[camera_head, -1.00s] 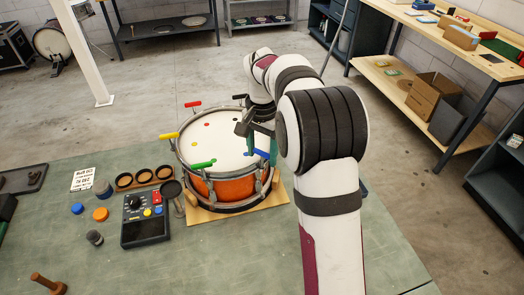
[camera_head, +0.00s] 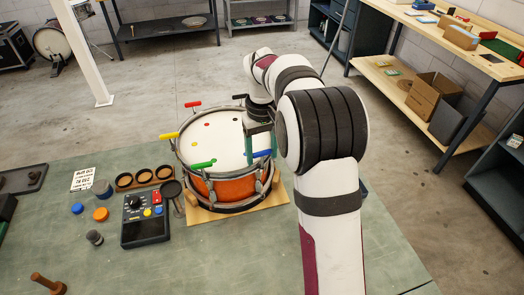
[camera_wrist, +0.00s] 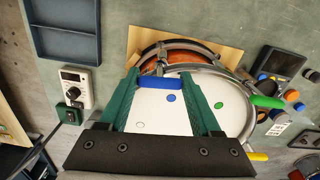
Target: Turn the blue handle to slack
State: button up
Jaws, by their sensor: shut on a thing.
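The drum (camera_head: 225,188) has an orange shell and a white head, and stands on a wooden board (camera_head: 285,194). The blue handle (camera_head: 262,154) is at the drum's right rim in the head view. It also shows in the wrist view (camera_wrist: 160,82), lying crosswise between the green fingers. My gripper (camera_wrist: 160,76) is shut on the blue handle, with one finger at each end. In the head view my gripper (camera_head: 260,149) is partly hidden behind my arm. A blue dot (camera_wrist: 171,98) marks the drum head near the handle.
Green (camera_head: 203,164), yellow (camera_head: 168,135) and red (camera_head: 193,104) handles stick out around the rim. A dark control box (camera_head: 145,219), a black round-headed tool (camera_head: 171,189) and several cups (camera_head: 124,180) stand left of the drum. The bench front is mostly clear.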

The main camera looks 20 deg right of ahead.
jog(key=n, duration=0.4)
jog(key=shift+n, duration=0.3)
jog(key=n, duration=0.3)
jog(key=shift+n, duration=0.4)
jog(key=n, duration=0.4)
jog(key=shift+n, duration=2)
jog(key=o, duration=1.4)
